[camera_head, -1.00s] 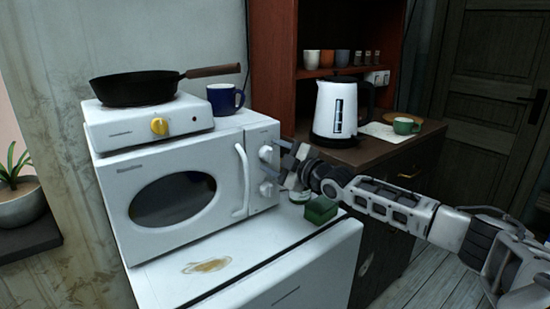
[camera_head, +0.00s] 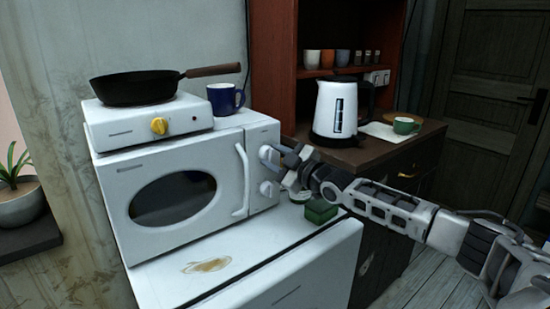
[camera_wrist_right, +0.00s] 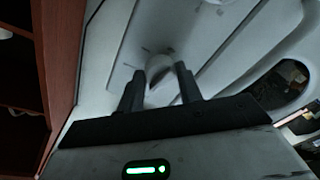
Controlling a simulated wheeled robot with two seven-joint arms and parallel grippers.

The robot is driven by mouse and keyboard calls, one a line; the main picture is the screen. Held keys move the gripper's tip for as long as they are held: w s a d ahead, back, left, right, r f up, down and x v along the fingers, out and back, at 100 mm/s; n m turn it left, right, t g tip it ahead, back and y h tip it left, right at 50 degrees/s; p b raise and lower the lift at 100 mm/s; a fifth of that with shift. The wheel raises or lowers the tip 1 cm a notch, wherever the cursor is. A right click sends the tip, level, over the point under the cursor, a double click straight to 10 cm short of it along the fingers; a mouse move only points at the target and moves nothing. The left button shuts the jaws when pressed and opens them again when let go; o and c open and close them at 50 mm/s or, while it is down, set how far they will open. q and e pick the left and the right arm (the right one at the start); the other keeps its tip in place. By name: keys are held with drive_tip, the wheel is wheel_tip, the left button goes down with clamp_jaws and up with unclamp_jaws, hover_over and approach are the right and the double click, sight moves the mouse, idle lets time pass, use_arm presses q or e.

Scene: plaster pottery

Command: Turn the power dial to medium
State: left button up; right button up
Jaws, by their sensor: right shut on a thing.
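The white microwave (camera_head: 170,196) stands on a white fridge-like top, with two round dials on the right of its front. My right gripper (camera_head: 276,158) is at the upper dial (camera_head: 265,153), which it partly covers. In the right wrist view the gripper (camera_wrist_right: 161,84) has its two dark fingers on either side of a pale dial (camera_wrist_right: 158,73), shut on it. The lower dial (camera_head: 266,189) is free below. The dial's markings are too small to read. My left gripper is out of view.
A hotplate (camera_head: 150,123) with a black pan (camera_head: 138,88) and a blue mug (camera_head: 225,98) stand on the microwave. A white kettle (camera_head: 335,109) stands on the counter behind. The microwave handle (camera_head: 242,180) is left of the dials.

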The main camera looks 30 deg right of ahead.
drive_tip(key=m, duration=0.6)
drive_tip(key=shift+a+t+h+p, duration=0.1)
drive_tip(key=shift+t+h+p, duration=0.2)
drive_tip(key=shift+p, duration=0.05)
drive_tip(key=m+p, duration=0.1)
drive_tip(key=m, duration=0.4)
drive_tip(key=shift+a+h, duration=0.1)
drive_tip(key=shift+h, duration=0.2)
drive_tip(key=m+p, duration=0.1)
drive_tip(key=m, duration=0.3)
drive_tip(key=shift+t+h, duration=0.4)
drive_tip(key=m, duration=0.3)
drive_tip(key=shift+a+p, duration=0.15)
drive_tip(key=shift+p, duration=0.25)
drive_tip(key=m+h, duration=0.1)
drive_tip(key=m, duration=0.1)
drive_tip(key=shift+m+p, duration=0.4)
drive_tip(key=shift+m, duration=0.8)
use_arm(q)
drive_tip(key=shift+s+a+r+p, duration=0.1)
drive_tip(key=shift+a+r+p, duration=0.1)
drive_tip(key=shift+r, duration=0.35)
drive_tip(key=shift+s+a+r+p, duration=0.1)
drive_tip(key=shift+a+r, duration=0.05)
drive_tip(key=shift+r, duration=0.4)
use_arm(e)
drive_tip(key=shift+m, duration=0.3)
